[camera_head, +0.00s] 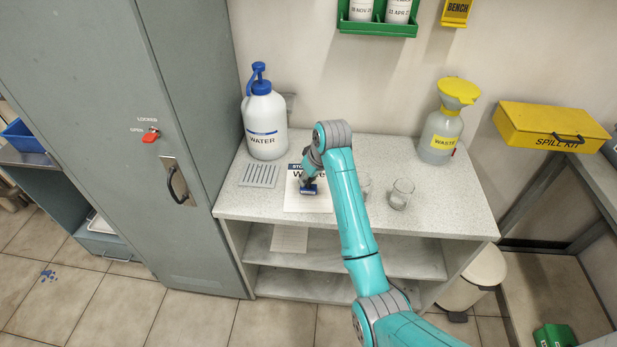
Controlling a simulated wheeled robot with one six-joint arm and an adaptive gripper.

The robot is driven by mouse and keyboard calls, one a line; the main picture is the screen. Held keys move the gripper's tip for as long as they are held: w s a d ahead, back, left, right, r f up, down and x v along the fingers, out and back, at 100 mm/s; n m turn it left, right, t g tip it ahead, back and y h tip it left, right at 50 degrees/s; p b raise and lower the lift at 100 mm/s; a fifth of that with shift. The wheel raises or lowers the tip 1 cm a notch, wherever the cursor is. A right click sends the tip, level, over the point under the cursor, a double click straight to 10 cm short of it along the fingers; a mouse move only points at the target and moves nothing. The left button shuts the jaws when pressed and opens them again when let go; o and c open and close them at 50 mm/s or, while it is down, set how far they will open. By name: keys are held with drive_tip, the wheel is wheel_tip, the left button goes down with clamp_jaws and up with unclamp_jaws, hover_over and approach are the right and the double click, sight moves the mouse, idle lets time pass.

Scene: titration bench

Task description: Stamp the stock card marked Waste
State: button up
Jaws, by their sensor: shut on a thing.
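A white stock card (309,203) with a dark blue header lies on the speckled bench top. Its large lettering begins with "W"; my arm covers part of it. My gripper (308,184) is over the card's left part, shut on a small blue stamp (309,190). The stamp is at or just above the card; I cannot tell whether it touches. A clear bottle with a yellow funnel cap (439,134), labelled "WASTE", stands at the bench's right back.
A white "WATER" bottle (265,126) and a ridged grey mat (259,175) are left of the card. A glass beaker (401,194) stands right of my arm, with another partly hidden behind it. A grey cabinet (150,130) borders the left; the bench's front right is clear.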

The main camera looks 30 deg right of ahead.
drive_tip(key=shift+f, duration=0.55)
idle(1.0)
drive_tip(key=shift+r, duration=3.55)
